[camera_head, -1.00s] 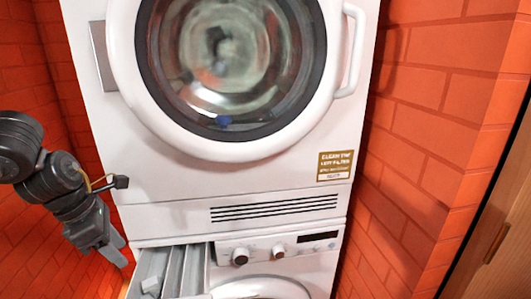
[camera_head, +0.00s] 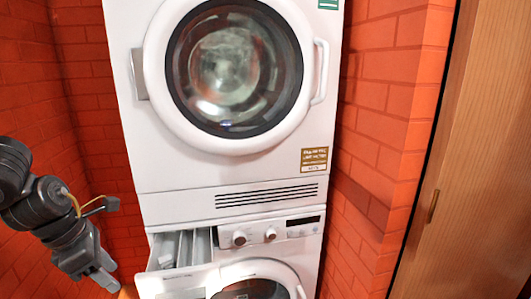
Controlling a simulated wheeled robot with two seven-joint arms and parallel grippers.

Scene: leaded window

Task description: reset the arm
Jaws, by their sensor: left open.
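My left arm comes in from the left edge, dark grey and black. Its left gripper (camera_head: 103,278) points down and to the right, to the left of the pulled-out detergent drawer (camera_head: 172,252). The gripper is open, with nothing visible between its fingers, and it looks apart from the drawer and the machines. My right gripper is not in view.
A white dryer (camera_head: 160,175) with a round glass door (camera_head: 235,70) stands on a white washing machine (camera_head: 290,250). The washer's drawer sticks out. Orange brick walls (camera_head: 385,130) close in on both sides. A wooden door (camera_head: 455,190) stands at the right.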

